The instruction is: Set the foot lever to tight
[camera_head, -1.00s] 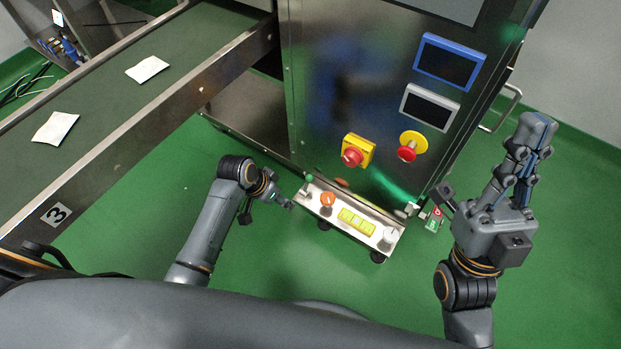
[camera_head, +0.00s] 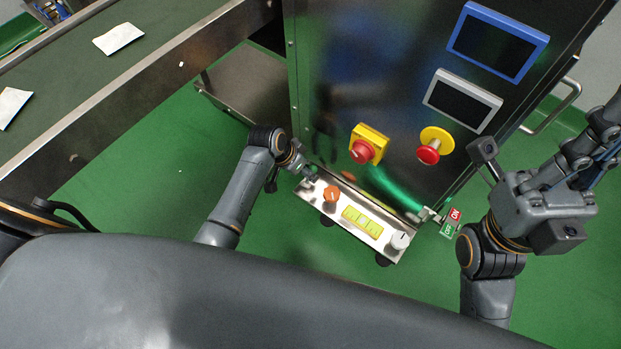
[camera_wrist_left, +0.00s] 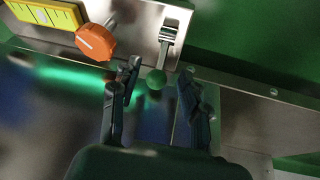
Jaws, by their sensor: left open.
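The foot lever has a green ball knob (camera_wrist_left: 157,79) on a short metal stem, at the end of the low steel panel (camera_head: 357,216) at the machine's foot. In the left wrist view the knob sits between the fingers of my left gripper (camera_wrist_left: 160,70), with visible gaps on both sides. My left gripper (camera_head: 309,174) is open at the panel's left end, where it hides much of the lever in the head view. My right gripper (camera_head: 600,140) is raised at the right; its fingertips are cut off by the frame edge.
The panel carries an orange knob (camera_head: 331,195), yellow plates (camera_head: 361,221) and a white knob (camera_head: 400,240). A red and green tag (camera_head: 451,222) hangs near its right end. The conveyor (camera_head: 150,58) is at the left. Green floor is clear below the conveyor.

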